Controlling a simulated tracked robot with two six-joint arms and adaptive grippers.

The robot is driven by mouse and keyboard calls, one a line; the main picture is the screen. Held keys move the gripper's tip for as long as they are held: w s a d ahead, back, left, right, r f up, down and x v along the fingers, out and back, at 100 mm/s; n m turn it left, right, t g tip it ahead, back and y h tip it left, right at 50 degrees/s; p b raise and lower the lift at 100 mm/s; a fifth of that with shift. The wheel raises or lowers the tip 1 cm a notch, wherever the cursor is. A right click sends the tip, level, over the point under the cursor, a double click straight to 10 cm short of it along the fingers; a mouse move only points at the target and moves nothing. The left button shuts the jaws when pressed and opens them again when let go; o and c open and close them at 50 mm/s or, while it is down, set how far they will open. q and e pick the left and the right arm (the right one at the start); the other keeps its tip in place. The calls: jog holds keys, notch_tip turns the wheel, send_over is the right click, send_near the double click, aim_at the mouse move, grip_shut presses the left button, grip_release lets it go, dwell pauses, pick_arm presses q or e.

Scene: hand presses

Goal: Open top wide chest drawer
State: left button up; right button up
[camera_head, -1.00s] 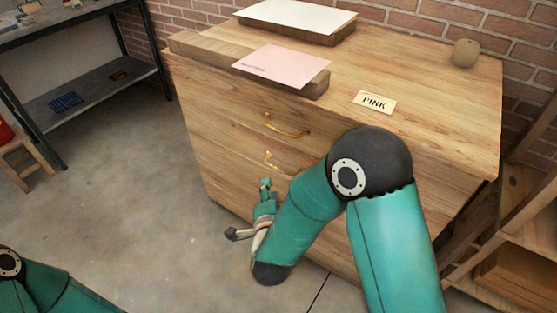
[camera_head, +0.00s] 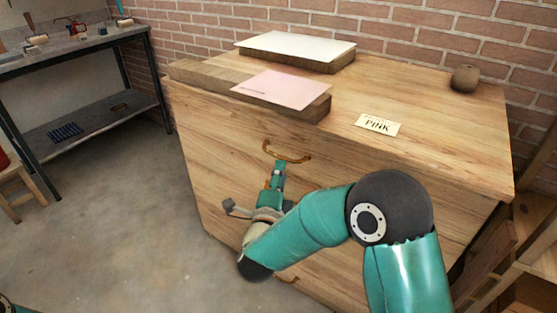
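The wooden chest (camera_head: 225,165) stands in the middle against a brick wall. Its top wide drawer front carries a curved brass handle (camera_head: 286,153). My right gripper (camera_head: 279,170) points up at the chest front, just below this handle. Its fingers are small and overlap the front, so I cannot tell whether they are open or touch the handle. A lower handle (camera_head: 287,278) shows partly below my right arm. The drawers look closed. My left gripper is out of view.
A workbench (camera_head: 75,42) stands at left, shelving (camera_head: 520,260) at right.

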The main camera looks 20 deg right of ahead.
aim_at(284, 159)
jog(key=x, duration=0.6)
jog(key=shift+c, duration=0.3)
grip_shut()
